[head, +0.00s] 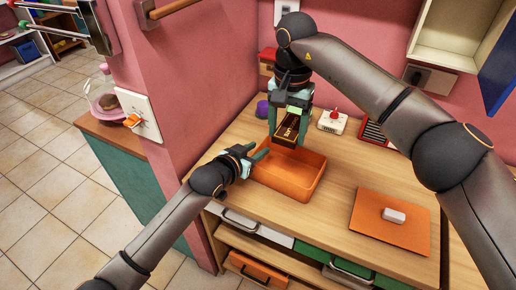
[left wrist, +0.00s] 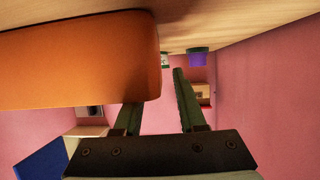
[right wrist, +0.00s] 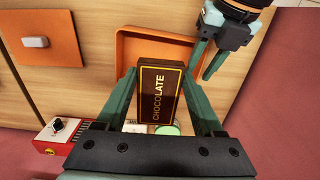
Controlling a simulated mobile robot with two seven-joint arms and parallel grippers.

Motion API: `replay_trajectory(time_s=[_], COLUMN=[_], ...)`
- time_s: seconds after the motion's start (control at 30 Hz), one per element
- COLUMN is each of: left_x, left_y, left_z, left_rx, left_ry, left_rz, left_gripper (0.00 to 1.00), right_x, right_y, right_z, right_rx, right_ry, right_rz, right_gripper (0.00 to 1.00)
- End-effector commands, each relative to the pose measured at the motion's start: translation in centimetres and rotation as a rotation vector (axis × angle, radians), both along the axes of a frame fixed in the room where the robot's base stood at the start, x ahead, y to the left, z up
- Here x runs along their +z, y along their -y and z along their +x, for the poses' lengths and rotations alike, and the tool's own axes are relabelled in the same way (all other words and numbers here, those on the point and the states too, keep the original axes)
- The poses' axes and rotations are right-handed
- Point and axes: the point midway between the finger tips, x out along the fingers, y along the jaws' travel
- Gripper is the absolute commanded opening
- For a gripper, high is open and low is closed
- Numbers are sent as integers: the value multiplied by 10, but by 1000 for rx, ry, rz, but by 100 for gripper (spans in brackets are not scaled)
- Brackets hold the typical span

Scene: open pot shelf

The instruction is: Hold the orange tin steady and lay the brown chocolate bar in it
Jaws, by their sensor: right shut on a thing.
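The orange tin (head: 284,186) stands open on the wooden counter; it also shows in the left wrist view (left wrist: 75,65) and the right wrist view (right wrist: 128,48). My right gripper (head: 289,122) is shut on the brown chocolate bar (head: 286,133), holding it over the back part of the tin. The bar's lettered face (right wrist: 160,95) shows between the fingers in the right wrist view. My left gripper (head: 260,153) is open at the tin's left corner, its fingers apart. The tin wall hides part of one finger in the left wrist view, so I cannot tell whether it touches.
A purple cup (head: 262,109), a white device with a red top (head: 332,121) and a red item (head: 374,134) stand behind. The pink wall (head: 185,70) bounds the left side.

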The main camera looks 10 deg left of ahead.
Motion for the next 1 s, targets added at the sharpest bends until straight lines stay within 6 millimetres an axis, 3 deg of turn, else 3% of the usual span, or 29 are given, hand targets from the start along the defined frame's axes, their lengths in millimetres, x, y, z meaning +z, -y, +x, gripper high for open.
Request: replay_trajectory(time_s=[0.47, 0.83, 1.0], left_x=[-4, -4, -4], left_y=[4, 4, 4], left_z=[9, 9, 9], left_rx=[-1, 0, 0], left_ry=[0, 0, 0], left_rz=[0, 1, 1], left_gripper=[40, 0, 0], right_x=[0, 0, 0], right_y=[0, 0, 0], right_z=[0, 0, 0], right_rx=[0, 0, 0], right_ry=[1, 1, 1], right_rz=[0, 0, 0], right_gripper=[8, 8, 8])
